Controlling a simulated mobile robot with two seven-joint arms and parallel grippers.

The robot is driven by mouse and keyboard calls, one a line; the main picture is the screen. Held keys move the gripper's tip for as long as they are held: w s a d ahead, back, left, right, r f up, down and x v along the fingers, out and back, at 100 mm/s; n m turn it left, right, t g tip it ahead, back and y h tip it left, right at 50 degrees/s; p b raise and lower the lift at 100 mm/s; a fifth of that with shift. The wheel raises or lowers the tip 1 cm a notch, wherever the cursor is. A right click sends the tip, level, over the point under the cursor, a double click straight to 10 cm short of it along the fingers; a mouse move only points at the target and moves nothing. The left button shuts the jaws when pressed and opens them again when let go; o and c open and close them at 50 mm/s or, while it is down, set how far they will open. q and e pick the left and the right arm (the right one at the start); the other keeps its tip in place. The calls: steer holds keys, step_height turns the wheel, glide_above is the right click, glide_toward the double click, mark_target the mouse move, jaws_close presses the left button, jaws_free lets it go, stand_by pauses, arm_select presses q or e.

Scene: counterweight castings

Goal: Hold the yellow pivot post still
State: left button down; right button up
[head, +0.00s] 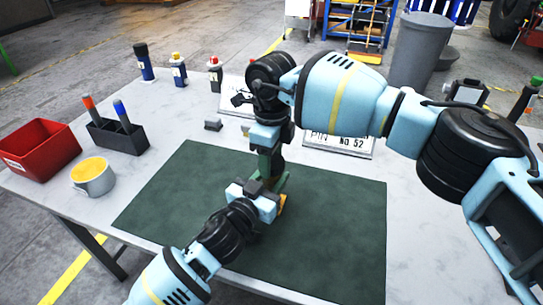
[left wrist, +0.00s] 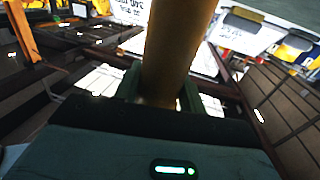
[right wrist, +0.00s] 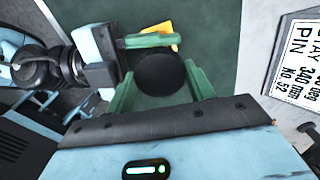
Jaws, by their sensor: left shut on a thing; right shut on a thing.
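The yellow pivot post (head: 283,204) shows only in part in the head view, low beside my left gripper on the green mat. In the left wrist view the post (left wrist: 176,45) rises between the green fingers, and my left gripper (head: 278,188) is shut on it. My right gripper (head: 268,168) is above the left one, pointing down. In the right wrist view it is shut on a dark round thing (right wrist: 161,74), seen from its end. A bit of yellow (right wrist: 165,36) shows beyond that, by the left fingers. The arms hide most of the post.
The green mat (head: 170,205) lies on the grey table (head: 60,195). Several bottles (head: 179,72) stand at the back. A lettered plate (head: 345,145) lies behind the mat.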

mark_target(267, 184)
steer(key=o, duration=1.1)
steer(key=shift+o, duration=0.2)
steer(key=shift+r, duration=0.1)
step_height(267, 184, up, 12)
arm_select(q)
steer(key=c, duration=0.7)
jaws_free()
steer(key=shift+c, duration=0.2)
steer(key=shift+v, duration=3.9)
arm_select(e)
steer(key=shift+f, duration=0.25)
